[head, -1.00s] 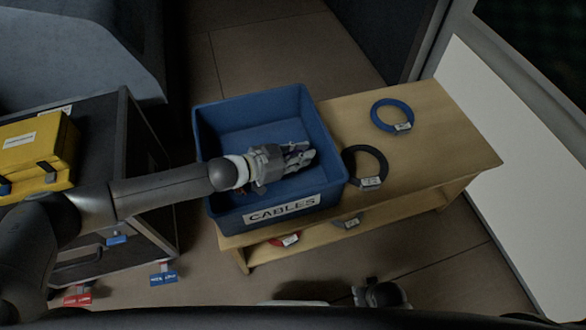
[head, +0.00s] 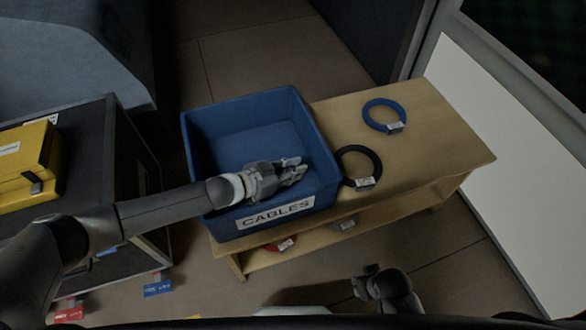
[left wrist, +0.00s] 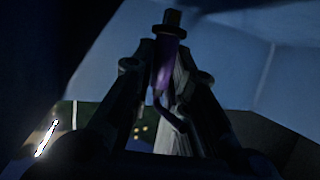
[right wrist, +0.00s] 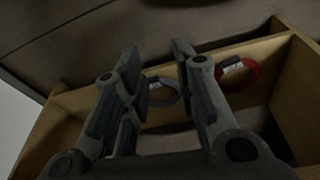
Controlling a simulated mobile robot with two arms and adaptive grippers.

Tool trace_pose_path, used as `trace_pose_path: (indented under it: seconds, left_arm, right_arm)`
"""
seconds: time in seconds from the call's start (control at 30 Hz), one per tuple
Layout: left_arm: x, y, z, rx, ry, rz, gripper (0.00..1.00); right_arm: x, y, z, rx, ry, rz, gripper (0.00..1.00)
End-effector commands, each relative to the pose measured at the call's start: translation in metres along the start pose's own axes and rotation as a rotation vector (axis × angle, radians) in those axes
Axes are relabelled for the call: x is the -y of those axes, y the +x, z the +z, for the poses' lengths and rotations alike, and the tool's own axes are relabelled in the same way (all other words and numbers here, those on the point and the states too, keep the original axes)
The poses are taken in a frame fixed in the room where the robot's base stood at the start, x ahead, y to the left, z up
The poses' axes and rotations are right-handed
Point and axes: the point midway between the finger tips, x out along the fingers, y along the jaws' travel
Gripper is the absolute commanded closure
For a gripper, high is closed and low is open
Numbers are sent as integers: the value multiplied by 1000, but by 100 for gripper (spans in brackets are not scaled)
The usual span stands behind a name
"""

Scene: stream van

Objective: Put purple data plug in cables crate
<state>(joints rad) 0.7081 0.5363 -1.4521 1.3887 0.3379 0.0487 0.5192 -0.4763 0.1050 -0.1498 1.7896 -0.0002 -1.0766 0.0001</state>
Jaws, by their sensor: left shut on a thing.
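The purple data plug (left wrist: 167,62) shows in the left wrist view between the fingers of my left gripper (left wrist: 165,75), which is shut on it. In the head view my left gripper (head: 290,170) is over the blue cables crate (head: 205,142), near its front wall, and the plug cannot be made out there. The crate carries a white CABLES label and stands on the left part of a wooden bench. Blue crate walls also show around the gripper in the left wrist view (left wrist: 225,50). My right gripper (right wrist: 155,65) is open and empty, facing the bench's lower shelf.
A blue cable ring (head: 370,117) and a black cable ring (head: 375,160) lie on the bench (head: 430,140). A red ring (right wrist: 240,72) and a grey ring (right wrist: 163,92) lie on its lower shelf. A yellow case (head: 25,170) sits on a dark cabinet at left.

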Motion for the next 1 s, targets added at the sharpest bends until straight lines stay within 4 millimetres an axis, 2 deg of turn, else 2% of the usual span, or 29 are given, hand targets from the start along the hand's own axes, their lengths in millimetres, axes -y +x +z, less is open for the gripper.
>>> trace_pose_path:
  seconds: [0.87, 0.9, 1.0]
  left_arm:
    - [0, 5, 11, 0, 0, 0, 100]
    - [0, 5, 11, 0, 0, 0, 80]
    - [0, 4, 11, 0, 0, 0, 67]
  right_arm:
    - [-1, -23, -14, -20, 4, 1, 73]
    - [-1, -23, -14, -21, 4, 1, 73]
    - [-1, -23, -14, -20, 3, 2, 73]
